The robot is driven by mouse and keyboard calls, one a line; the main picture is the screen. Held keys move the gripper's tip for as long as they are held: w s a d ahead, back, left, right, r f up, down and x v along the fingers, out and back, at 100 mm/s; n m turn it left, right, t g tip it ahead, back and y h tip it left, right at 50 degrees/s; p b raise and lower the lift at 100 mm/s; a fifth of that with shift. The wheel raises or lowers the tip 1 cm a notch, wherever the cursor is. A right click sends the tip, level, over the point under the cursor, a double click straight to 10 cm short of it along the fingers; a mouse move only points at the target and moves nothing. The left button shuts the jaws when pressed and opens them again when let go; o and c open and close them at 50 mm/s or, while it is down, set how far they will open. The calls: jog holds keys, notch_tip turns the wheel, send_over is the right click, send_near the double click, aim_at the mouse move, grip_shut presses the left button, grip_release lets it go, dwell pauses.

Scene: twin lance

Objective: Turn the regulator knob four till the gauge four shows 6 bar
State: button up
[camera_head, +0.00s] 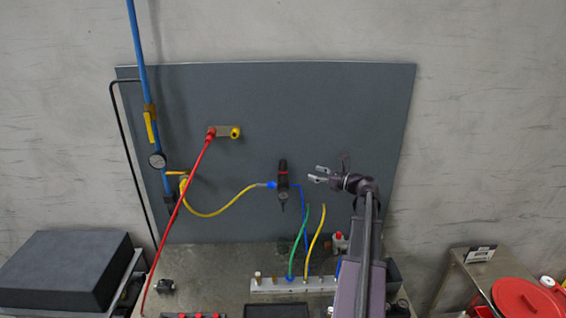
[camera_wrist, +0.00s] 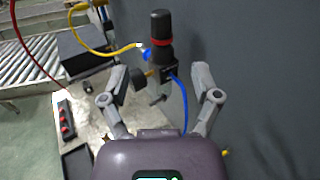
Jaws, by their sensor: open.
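The only regulator in view has a black knob (camera_head: 283,165) with a red ring under it and is mounted upright on the grey panel. The knob also shows at the top of the wrist view (camera_wrist: 161,26). A small round gauge (camera_head: 283,196) sits on the regulator's front; in the wrist view the gauge (camera_wrist: 138,79) is seen from the side. Its reading is too small to tell, and no number four is legible. My gripper (camera_head: 318,174) is open and empty, right of the regulator and apart from it. In the wrist view, the regulator stands beyond and between the spread fingers.
A yellow hose (camera_head: 222,212) and a blue hose (camera_head: 303,205) join the regulator. Green (camera_head: 294,245) and yellow hoses rise from a white manifold (camera_head: 270,285) below. Another gauge (camera_head: 157,160) sits on the blue pipe at left. The panel right of my gripper is clear.

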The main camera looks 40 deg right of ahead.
aim_at(286, 164)
jog(key=shift+w, duration=0.15)
dwell(0.3)
jog(key=x, duration=1.3)
jog(key=shift+w+a, duration=0.1)
jog(key=shift+w, duration=0.15)
grip_shut()
